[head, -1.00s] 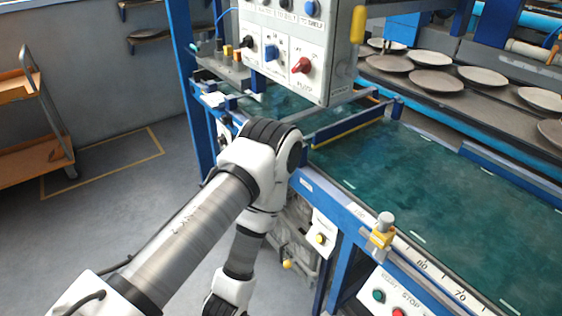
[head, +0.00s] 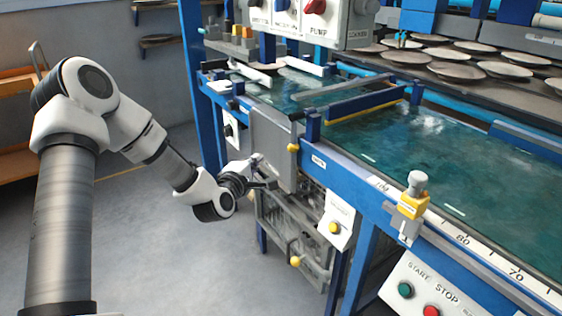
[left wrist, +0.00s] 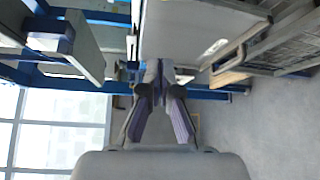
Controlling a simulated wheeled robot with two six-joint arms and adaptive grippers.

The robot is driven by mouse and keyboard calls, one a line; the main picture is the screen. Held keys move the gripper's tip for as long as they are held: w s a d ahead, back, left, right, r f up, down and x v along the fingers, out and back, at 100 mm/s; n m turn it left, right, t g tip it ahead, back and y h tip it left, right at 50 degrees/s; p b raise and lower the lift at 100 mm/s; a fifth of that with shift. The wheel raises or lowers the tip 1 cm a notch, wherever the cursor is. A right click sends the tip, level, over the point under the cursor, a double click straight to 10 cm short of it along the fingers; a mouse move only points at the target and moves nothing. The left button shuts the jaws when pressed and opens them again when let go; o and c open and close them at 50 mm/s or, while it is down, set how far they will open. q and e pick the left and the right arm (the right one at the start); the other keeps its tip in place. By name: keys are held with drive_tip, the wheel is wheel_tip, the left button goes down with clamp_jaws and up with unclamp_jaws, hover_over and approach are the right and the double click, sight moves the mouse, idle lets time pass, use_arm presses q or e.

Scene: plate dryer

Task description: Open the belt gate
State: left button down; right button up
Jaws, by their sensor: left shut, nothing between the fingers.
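A bar with a yellow lower edge (head: 365,108) lies across the green belt (head: 450,150) and looks like the belt gate; it sits low over the belt. A grey panel (head: 272,145) hangs on the belt's near side, with a yellow knob (head: 293,147) by its right edge. My left gripper (head: 268,178) is shut and empty, just left of the panel's lower part; I cannot tell if it touches. In the left wrist view its fingers (left wrist: 160,75) converge beside a large grey surface (left wrist: 190,28). My right gripper is out of view.
A grey wire basket (head: 295,235) sits below the panel. A control box (head: 325,20) hangs over the belt. The floor at left is clear.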

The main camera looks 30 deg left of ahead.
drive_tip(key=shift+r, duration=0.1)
use_arm(q)
drive_tip(key=b+x, duration=0.2)
drive_tip(key=x, duration=0.8)
drive_tip(key=d, duration=0.4)
drive_tip(key=shift+s+r, duration=0.2)
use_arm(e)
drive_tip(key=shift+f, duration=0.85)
